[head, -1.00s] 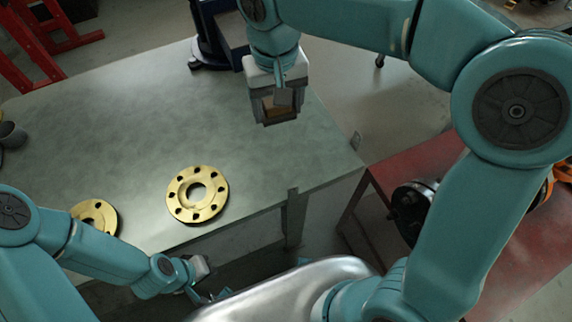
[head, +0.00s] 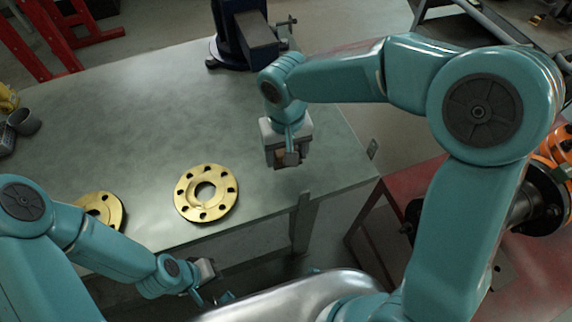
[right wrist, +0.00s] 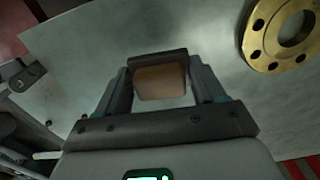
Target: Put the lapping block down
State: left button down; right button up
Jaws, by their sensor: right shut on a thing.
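The lapping block (right wrist: 160,82), a small brown block, sits between the two fingers of my right gripper (head: 282,160). In the right wrist view the fingers are shut on its two sides, with a dark bar along its far edge. In the head view the block is mostly hidden by the gripper. My right gripper is over the right part of the grey-green table (head: 140,120); I cannot tell how high the block is above the top. My left gripper (head: 208,297) is low at the table's front edge, small and partly hidden, away from the block.
A brass flange (head: 206,193) lies left of my right gripper, and a second flange (head: 102,208) lies farther left, partly behind my left arm. A blue vise (head: 245,35) stands at the back edge. The table's middle is clear.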

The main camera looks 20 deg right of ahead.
aim_at(286, 173)
notch_tip(286, 173, down, 6)
jog(key=shift+r, duration=0.3)
